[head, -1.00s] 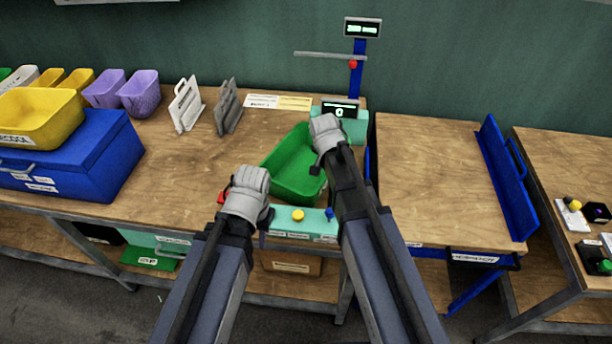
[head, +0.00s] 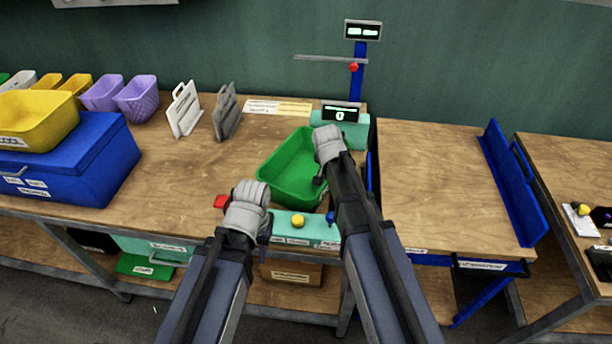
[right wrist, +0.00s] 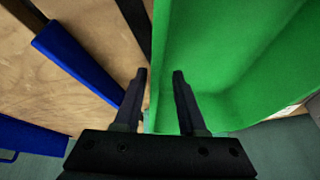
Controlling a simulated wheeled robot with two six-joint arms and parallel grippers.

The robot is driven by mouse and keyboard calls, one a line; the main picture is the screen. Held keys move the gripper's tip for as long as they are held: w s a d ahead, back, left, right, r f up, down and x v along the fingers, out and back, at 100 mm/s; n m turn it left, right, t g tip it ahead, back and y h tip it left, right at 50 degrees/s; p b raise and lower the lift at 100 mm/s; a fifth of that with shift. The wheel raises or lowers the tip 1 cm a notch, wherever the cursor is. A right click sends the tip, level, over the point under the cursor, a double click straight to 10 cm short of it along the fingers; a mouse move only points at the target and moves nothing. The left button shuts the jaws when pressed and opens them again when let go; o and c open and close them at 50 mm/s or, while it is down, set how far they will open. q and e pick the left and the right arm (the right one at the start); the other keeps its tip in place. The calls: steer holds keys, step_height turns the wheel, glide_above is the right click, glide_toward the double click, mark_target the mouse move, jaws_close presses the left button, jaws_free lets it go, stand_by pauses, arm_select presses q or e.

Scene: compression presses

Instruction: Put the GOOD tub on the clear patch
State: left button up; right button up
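A green tub (head: 287,175) sits at the right end of the main bench, in front of a teal unit with a display reading 0. Its label is not visible, so I cannot tell whether it is marked GOOD. My right gripper (head: 319,184) is at the tub's right side. In the right wrist view the gripper (right wrist: 160,85) is open, its fingers apart on either side of the tub's wall (right wrist: 220,60). My left gripper (head: 264,230) is near the tub's front left corner; its fingertips are mostly hidden. I cannot tell which surface is the clear patch.
The right table (head: 440,185) has bare wood, with a blue rail (head: 512,180) along its right side. A teal panel (head: 318,228) with a yellow button is at the bench front. A yellow tub (head: 35,118) rests on a blue box (head: 70,165). Grey upright holders (head: 226,112) stand behind.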

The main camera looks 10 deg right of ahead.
steer(key=b+x, duration=0.3)
steer(key=x, duration=0.1)
steer(key=shift+d+f, duration=0.2)
steer(key=shift+r, duration=0.1)
jaws_close()
stand_by(1.1)
